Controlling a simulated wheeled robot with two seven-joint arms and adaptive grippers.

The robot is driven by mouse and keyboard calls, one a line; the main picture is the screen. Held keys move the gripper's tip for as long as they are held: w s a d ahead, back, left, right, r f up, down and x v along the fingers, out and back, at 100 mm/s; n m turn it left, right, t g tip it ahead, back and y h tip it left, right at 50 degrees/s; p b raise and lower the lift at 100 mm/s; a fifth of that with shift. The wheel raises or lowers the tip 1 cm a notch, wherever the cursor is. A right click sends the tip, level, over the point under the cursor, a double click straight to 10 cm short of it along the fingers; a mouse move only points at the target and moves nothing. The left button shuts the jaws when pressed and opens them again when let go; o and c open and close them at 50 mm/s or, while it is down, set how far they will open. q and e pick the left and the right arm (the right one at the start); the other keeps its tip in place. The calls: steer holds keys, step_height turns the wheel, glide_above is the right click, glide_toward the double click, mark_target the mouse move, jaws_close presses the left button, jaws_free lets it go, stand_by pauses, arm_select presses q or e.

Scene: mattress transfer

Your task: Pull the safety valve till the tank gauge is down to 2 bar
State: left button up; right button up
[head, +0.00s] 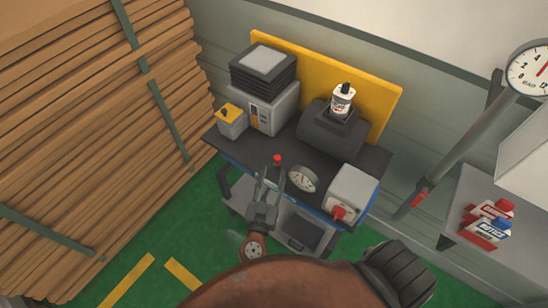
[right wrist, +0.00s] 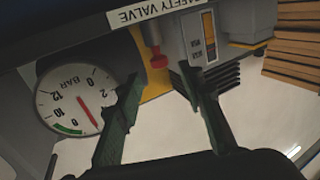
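The safety valve's red knob (head: 277,158) stands at the front of the dark bench; it also shows in the right wrist view (right wrist: 158,61), near the upside-down "SAFETY VALVE" label (right wrist: 160,14). My right gripper (head: 270,175) is open, its fingers spread and pointing at the knob. In the right wrist view the knob lies between and beyond the fingertips, apart from both. A bench gauge (head: 302,179) marked BAR sits right of the knob; in the right wrist view (right wrist: 72,99) its red needle points past 2, exact reading unclear. My left gripper is not in view.
A larger wall gauge (head: 528,70) is at the right edge, its needle tilted up right. A grey box with a red switch (head: 345,211) stands right of the bench gauge. Stacked planks (head: 90,110) fill the left. Small red and white packs (head: 487,220) lie on a right shelf.

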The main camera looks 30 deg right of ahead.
mark_target(277, 161)
steer(key=shift+p+x, duration=0.3)
steer(key=shift+x, duration=3.6)
steer(key=shift+f, duration=0.1)
steer(key=shift+c, duration=0.4)
jaws_close()
